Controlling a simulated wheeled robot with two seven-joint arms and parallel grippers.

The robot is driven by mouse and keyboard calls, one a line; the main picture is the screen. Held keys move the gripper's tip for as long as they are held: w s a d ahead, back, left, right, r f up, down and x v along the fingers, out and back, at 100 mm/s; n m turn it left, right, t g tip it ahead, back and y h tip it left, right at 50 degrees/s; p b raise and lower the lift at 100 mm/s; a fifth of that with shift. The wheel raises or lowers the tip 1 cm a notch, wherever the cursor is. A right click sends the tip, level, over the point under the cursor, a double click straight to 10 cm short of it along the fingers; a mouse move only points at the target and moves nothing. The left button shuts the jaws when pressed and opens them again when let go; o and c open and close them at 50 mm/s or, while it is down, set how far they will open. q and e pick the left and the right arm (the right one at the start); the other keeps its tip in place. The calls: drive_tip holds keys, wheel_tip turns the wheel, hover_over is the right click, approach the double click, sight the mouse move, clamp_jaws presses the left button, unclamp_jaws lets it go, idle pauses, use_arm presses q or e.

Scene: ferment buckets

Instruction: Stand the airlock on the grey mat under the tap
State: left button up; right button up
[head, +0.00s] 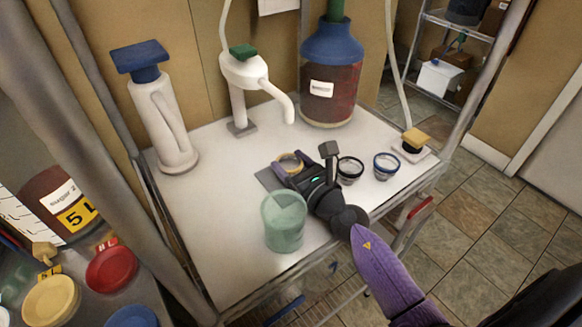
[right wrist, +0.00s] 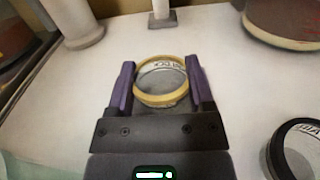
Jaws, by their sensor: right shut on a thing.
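A small clear round cup with a yellow rim and a label, apparently the airlock (head: 289,160), is between the fingers of my right gripper (head: 287,166). In the right wrist view the yellow-rimmed airlock (right wrist: 161,98) sits upright between the two purple fingers (right wrist: 161,88), which are shut on it. A grey mat (head: 266,180) shows partly at the left of the gripper, which hides the rest. I cannot tell whether the airlock touches it. The white tap (head: 245,72) with a green top stands behind, its spout above and beyond the airlock. My left gripper is not in view.
A green tub (head: 284,225) stands close at the left of my right gripper. A black-rimmed cup (head: 349,170) and a blue-rimmed cup (head: 386,166) stand at its right. A large blue-topped jar (head: 331,80) and a white pump (head: 163,120) stand at the back.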

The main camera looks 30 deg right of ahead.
drive_tip(key=shift+f, duration=0.15)
drive_tip(key=o, duration=1.2)
drive_tip(key=shift+r, duration=0.25)
drive_tip(key=shift+s, duration=0.25)
drive_tip(key=s, duration=0.3)
drive_tip(key=s+d+b, duration=0.1)
drive_tip(key=s, duration=0.3)
drive_tip(key=s+b, duration=0.1)
drive_tip(key=s, duration=0.3)
drive_tip(key=shift+d+f, duration=0.15)
drive_tip(key=shift+d, duration=0.1)
drive_tip(key=shift+s+b, duration=0.25)
drive_tip(key=shift+b, duration=0.05)
